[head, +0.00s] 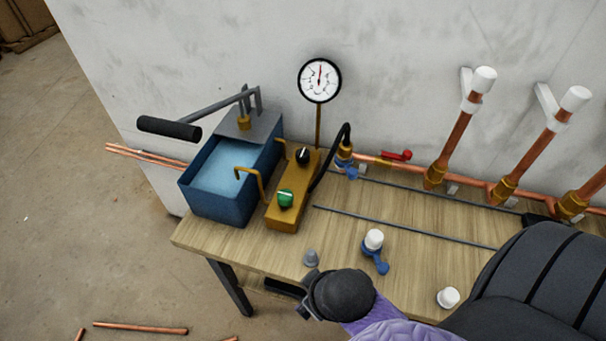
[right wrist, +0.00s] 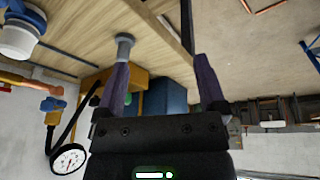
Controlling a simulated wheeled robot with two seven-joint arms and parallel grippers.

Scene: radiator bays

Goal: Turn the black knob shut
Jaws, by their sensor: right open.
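The black knob (head: 303,156) sits at the far end of a brass valve block (head: 285,222) on the bench, with a pale pointer mark on top. A green knob (head: 286,198) with a pale mark is at the block's near end. My right gripper (right wrist: 160,68) is open and empty in the right wrist view, its purple fingers spread wide. In the head view my dark right wrist is at the bench's front edge, well short of the block, and hides the fingers. The black knob cannot be made out in the right wrist view. My left gripper is not in view.
A blue water tank (head: 213,203) with a black-handled pump lever (head: 169,128) stands left of the block. Behind are a gauge (head: 320,80) and a black hose (head: 329,158).

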